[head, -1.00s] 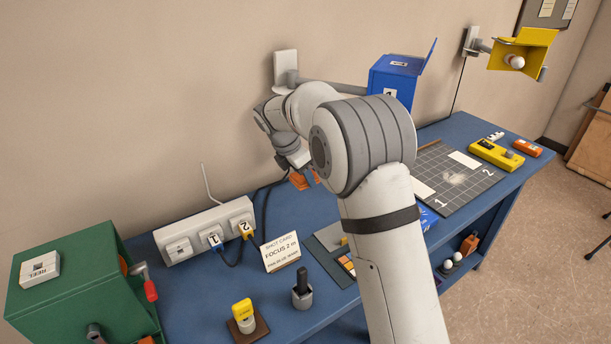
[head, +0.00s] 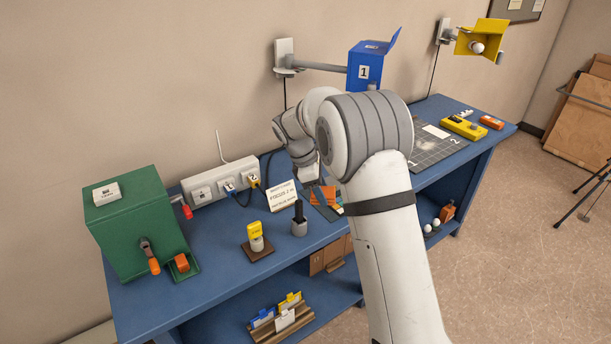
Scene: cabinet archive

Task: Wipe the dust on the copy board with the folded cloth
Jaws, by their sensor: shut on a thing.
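The copy board (head: 430,158) is a dark gridded panel marked 1 and 2 on the far right part of the bench. A pale dust patch (head: 426,144) lies on it, and my arm hides its left part. I cannot pick out the folded cloth anywhere.
A shot card (head: 282,196), a black-handled tool (head: 299,220) and a yellow-topped stamp (head: 256,237) stand left of my gripper. A power strip (head: 220,183) lies behind them. The blue lamp (head: 366,68) overhangs the bench. A yellow box (head: 463,127) lies beyond the board.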

